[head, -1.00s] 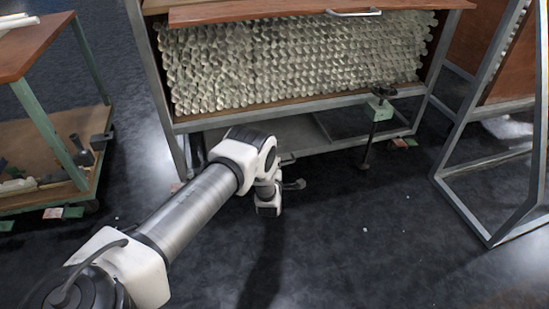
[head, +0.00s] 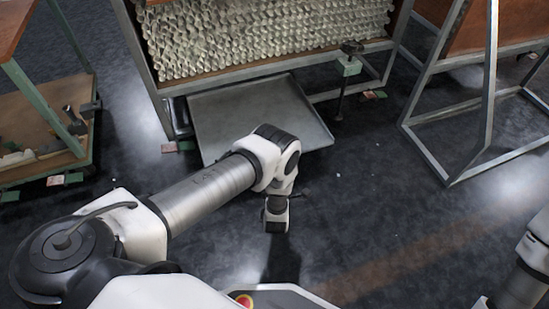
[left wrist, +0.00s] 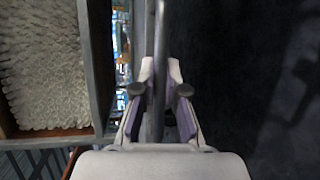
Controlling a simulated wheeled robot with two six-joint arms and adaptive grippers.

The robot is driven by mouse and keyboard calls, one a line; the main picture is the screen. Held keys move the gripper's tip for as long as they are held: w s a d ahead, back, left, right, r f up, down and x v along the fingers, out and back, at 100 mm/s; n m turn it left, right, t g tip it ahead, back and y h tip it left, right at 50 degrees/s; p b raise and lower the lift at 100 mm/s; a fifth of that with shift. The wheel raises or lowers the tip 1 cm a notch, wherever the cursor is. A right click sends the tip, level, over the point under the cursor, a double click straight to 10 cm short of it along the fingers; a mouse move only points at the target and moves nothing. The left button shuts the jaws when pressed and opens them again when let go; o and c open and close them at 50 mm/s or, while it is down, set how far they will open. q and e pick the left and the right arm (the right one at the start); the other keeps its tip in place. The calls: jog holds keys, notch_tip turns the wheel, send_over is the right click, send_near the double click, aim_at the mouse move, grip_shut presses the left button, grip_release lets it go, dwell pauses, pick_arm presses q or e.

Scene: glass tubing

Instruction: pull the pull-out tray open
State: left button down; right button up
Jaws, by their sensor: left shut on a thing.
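The pull-out tray (head: 245,105) is a flat grey metal sheet with a low rim. In the head view it extends well out from under the rack, low above the floor. My left arm reaches over its front edge, and its wrist covers the handle and the jaws in that view. In the left wrist view my left gripper (left wrist: 159,84) is shut around a grey bar (left wrist: 159,35) running between its fingers, which appears to be the tray's handle. My right gripper is out of view; only part of my right arm shows at the lower right.
The rack (head: 163,90) above the tray is packed with glass tubes (head: 260,30). A clamp stand (head: 343,85) is at its right. A green-framed cart (head: 80,165) stands left, and an empty metal frame (head: 430,165) right. The dark floor in front is mostly clear.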

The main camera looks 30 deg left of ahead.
pick_arm(q)
jog(key=shift+d, duration=0.15)
jog(key=c, duration=1.2)
grip_release()
jog(key=v, duration=1.2)
